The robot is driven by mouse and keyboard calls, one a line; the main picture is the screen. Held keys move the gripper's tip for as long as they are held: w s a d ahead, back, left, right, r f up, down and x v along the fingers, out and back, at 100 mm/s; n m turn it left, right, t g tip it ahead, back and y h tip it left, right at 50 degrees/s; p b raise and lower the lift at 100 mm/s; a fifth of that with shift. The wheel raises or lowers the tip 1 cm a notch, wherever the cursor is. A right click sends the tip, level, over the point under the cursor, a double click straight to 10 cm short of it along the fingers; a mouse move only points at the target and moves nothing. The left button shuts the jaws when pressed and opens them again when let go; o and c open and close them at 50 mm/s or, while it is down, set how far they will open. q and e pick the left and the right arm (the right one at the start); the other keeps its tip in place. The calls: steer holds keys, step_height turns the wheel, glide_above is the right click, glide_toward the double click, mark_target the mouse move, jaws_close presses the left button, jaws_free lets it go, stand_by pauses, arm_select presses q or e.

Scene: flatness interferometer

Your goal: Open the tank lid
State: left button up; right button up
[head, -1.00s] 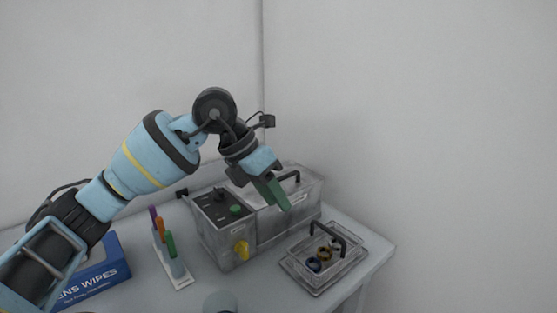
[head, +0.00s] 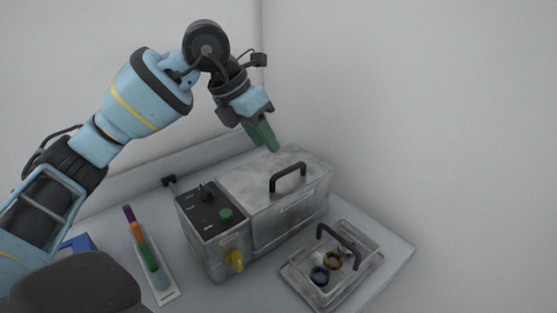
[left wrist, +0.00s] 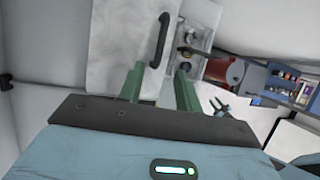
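My left gripper (head: 268,146) is above the lid's back edge in the head view, apart from the handle. In the left wrist view its two green fingers (left wrist: 158,88) are spread with nothing between them. The lid (left wrist: 112,50) and handle (left wrist: 160,42) show beyond the fingertips. A small blue and dark shape (left wrist: 221,108) there may be my right gripper; its fingers are too small to judge.
A handled basket (head: 333,258) holding rings stands at the right front. A wall is behind.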

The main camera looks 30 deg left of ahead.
mark_target(283, 171)
arm_select(q)
steer(key=shift+x, duration=3.9)
jaws_close()
